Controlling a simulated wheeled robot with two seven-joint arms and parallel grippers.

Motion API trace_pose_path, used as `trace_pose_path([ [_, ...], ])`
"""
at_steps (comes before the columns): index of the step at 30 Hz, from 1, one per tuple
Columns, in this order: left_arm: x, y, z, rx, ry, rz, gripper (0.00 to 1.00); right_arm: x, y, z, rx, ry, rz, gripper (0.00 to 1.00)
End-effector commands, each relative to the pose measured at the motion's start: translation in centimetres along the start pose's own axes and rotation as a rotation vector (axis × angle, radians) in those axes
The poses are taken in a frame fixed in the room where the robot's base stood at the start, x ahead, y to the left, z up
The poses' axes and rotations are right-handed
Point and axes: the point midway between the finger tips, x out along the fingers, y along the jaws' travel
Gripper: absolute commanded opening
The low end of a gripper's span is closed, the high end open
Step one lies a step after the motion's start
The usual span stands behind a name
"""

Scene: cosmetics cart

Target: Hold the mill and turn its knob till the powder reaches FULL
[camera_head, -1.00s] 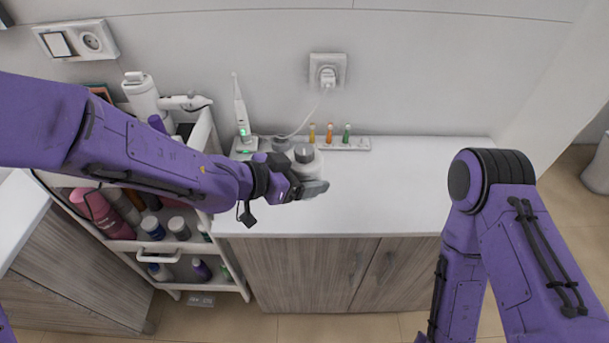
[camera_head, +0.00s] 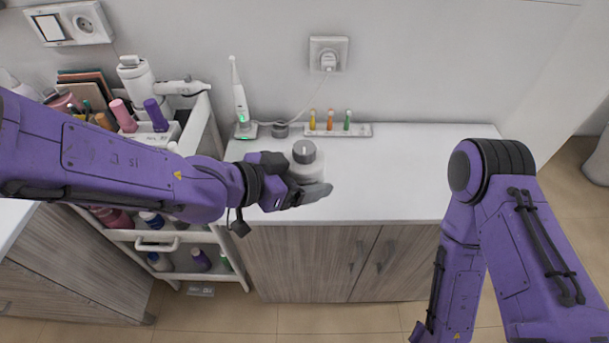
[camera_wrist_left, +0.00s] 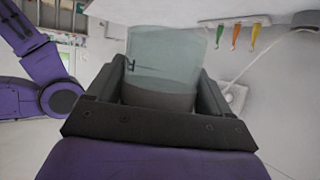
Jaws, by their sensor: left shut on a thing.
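The mill, a pale jar (camera_head: 311,170) with a dark grey knob (camera_head: 304,152) on top, stands upright in my left gripper (camera_head: 310,190) over the white counter. In the left wrist view the gripper's dark fingers (camera_wrist_left: 162,88) flank the mill's see-through bluish body (camera_wrist_left: 165,55), which has a small dark mark and a greyer lower part. The gripper is shut on it. Nothing touches the knob in the head view. The powder level and the FULL lettering cannot be read. My right arm (camera_head: 480,230) is bent at the right; its gripper is out of the picture.
The cosmetics cart (camera_head: 155,236) stands at the left. The counter's right half is clear.

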Motion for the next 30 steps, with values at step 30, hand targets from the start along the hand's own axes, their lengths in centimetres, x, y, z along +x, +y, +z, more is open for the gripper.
trace_pose_path([
  [30, 8.1, -7.6, 5.2, 0.001, 0.000, -0.001, 0.37, 2.3, -0.2, 1.0, 0.000, 0.000, 0.000, 0.43],
])
